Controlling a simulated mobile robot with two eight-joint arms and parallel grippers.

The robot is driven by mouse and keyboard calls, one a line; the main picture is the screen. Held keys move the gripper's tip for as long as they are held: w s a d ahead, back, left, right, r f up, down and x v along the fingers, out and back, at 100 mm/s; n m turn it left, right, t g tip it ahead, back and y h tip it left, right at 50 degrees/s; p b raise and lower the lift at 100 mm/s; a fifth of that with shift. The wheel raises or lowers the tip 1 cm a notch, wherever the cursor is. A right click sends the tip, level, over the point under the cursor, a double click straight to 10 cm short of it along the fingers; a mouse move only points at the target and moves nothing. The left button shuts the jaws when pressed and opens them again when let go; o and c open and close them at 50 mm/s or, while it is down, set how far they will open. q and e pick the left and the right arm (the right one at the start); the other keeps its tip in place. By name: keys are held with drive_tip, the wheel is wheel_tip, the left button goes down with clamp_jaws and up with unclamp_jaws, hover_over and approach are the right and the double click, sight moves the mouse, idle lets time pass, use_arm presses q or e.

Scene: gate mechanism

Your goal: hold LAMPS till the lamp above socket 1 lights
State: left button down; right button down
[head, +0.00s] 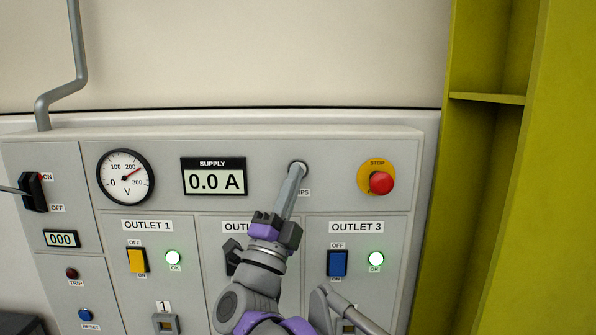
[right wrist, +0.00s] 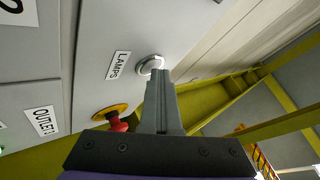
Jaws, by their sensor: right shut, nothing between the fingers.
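The LAMPS button (right wrist: 150,65) is a round button with a pale metal rim, beside its LAMPS label (right wrist: 118,65) in the right wrist view. In the head view, my right gripper (head: 298,172) covers most of the button and part of its label. The right gripper is shut and empty, its fingertips (right wrist: 158,76) at the button; I cannot tell how far it is pressed. Socket 1 (head: 165,324) is at the bottom of the head view under a "1" plate. My left gripper is not in view.
The red STOP button (head: 381,183) sits right of LAMPS. The supply display (head: 214,181) reads 0.0 A. My arm hides much of OUTLET 2. A yellow-green post (head: 560,160) stands at the right.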

idle(0.4)
drive_tip(key=shift+s, duration=0.8)
drive_tip(key=s, duration=0.5)
drive_tip(key=shift+w+f, duration=0.1)
idle(0.5)
